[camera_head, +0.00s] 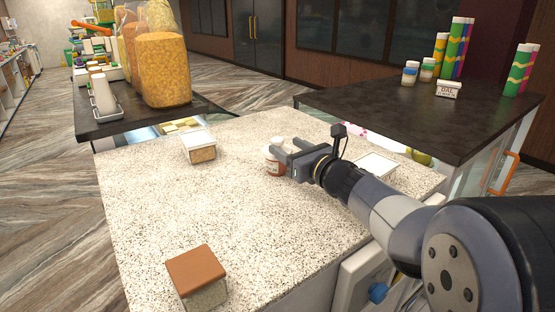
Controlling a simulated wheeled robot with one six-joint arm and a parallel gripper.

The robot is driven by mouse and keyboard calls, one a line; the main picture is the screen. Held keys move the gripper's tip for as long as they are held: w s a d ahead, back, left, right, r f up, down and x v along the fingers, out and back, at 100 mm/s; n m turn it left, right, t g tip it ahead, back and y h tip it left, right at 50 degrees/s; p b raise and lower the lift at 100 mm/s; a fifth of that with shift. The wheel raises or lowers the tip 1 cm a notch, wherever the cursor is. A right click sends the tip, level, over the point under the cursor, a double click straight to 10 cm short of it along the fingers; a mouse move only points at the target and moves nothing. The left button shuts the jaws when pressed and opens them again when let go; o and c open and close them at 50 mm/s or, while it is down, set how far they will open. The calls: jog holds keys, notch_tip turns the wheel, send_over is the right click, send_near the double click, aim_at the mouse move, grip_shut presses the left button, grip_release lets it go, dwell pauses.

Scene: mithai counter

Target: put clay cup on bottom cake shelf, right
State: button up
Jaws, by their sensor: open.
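My gripper (279,152) is open, low over the speckled counter, with its fingers pointing left. A small reddish-brown jar (271,163) with a pale top and a white label stands upright at the fingertips. The fingers overlap it in the picture, and I cannot tell whether they touch it. I see nothing that is clearly a clay cup, and I cannot tell whether this jar is the thing meant. No cake shelf can be made out. Glass cases show only in part beneath the dark counters, one with yellowish sweets (181,125).
The speckled counter (200,210) is mostly clear. It holds a clear box with a white lid (198,146), a brown-lidded box (195,268) and a white-topped box (376,165). The left dark counter (90,127) holds snack bags and cups; the right one (390,110) holds colourful tubes.

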aim_at(281, 145)
jog(key=p+x, duration=0.1)
jog(key=x, duration=0.4)
jog(key=shift+s+a+f+p, duration=0.1)
jog(key=shift+s+f+p, duration=0.1)
jog(key=shift+p, duration=0.15)
grip_shut()
